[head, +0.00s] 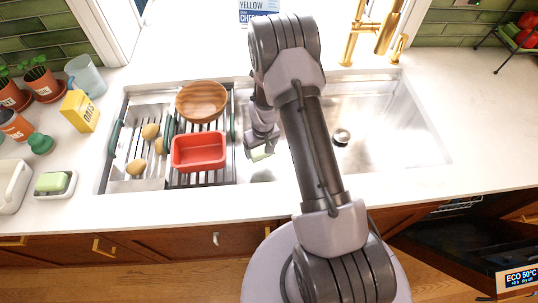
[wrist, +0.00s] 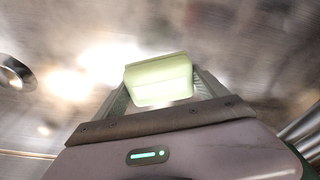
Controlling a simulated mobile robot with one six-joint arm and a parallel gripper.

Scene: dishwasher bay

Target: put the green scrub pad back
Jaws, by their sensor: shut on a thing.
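A pale green block, which looks like the green scrub pad (head: 261,156), is held in my gripper (head: 263,148) over the sink, right of the racks. In the wrist view the pad (wrist: 158,84) sits between the two fingers, with bare steel behind it. My gripper is shut on it. Another green block (head: 52,182) lies in a small white dish (head: 64,193) on the counter at the far left. I cannot tell whether that block is soap or a pad.
A red tub (head: 199,152) and a wooden bowl (head: 202,101) stand on a dark rack left of my gripper. A silver rack (head: 118,167) holds several yellowish round things. The right sink basin (head: 390,140) is empty around its drain. A gold faucet (head: 360,35) rises behind.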

